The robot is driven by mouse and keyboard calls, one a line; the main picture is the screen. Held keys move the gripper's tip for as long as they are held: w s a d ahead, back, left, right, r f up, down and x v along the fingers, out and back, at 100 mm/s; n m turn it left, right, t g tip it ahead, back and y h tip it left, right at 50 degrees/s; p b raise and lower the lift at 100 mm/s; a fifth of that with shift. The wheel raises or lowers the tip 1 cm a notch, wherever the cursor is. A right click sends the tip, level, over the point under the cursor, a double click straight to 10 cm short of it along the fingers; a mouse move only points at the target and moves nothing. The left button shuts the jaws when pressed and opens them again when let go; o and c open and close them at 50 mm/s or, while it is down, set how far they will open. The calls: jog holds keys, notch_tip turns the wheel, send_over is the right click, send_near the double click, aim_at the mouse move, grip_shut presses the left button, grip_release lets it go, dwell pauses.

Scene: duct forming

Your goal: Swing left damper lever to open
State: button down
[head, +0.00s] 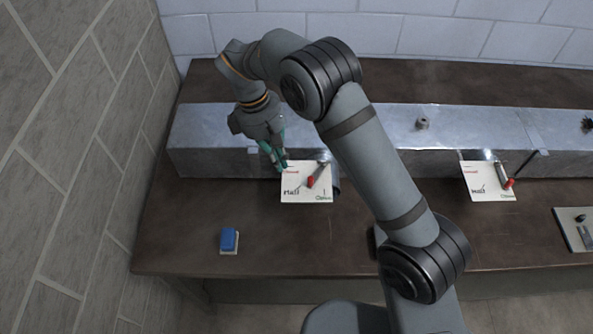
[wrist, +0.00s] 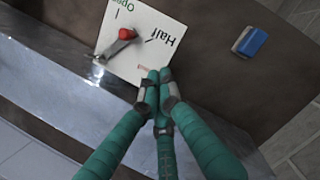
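The left damper plate (head: 296,170) is a white card with Closed, Half and Open marks on the front of the metal duct; it also shows in the wrist view (wrist: 150,28). Its grey lever (head: 320,171) has a red knob (head: 310,181). In the wrist view the lever (wrist: 113,46) and knob (wrist: 126,33) point between Half and Open. My gripper (head: 281,167) has teal fingers at the plate's left edge, near the Closed mark. In the wrist view its fingertips (wrist: 159,76) are together with nothing between them, apart from the knob.
The metal duct (head: 220,150) runs along the brown bench (head: 180,225). A second damper plate (head: 478,185) with a red-knobbed lever is at the right. A blue block (head: 229,239) lies front left, also in the wrist view (wrist: 250,41). The bench front is mostly clear.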

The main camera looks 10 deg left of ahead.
aim_at(317, 171)
jog(key=shift+d+f+p, duration=0.25)
jog(key=shift+d+f, duration=0.1)
jog(key=shift+f, duration=0.25)
jog(key=shift+d+f+p, duration=0.2)
jog(key=shift+d+f, duration=0.1)
jog(key=shift+f, duration=0.3)
jog(key=shift+s+d+r+p, duration=0.15)
jog(key=shift+d+p, duration=0.1)
jog(key=shift+d, duration=0.3)
jog(key=shift+s+d+f+p, duration=0.1)
jog(key=shift+s+d+p, duration=0.1)
jog(key=shift+d, duration=0.35)
jog(key=shift+s+d, duration=0.1)
jog(key=shift+d, duration=0.5)
jog(key=shift+a, duration=0.1)
jog(key=shift+s, duration=0.1)
jog(key=shift+d+n, duration=0.2)
jog(key=shift+n, duration=0.1)
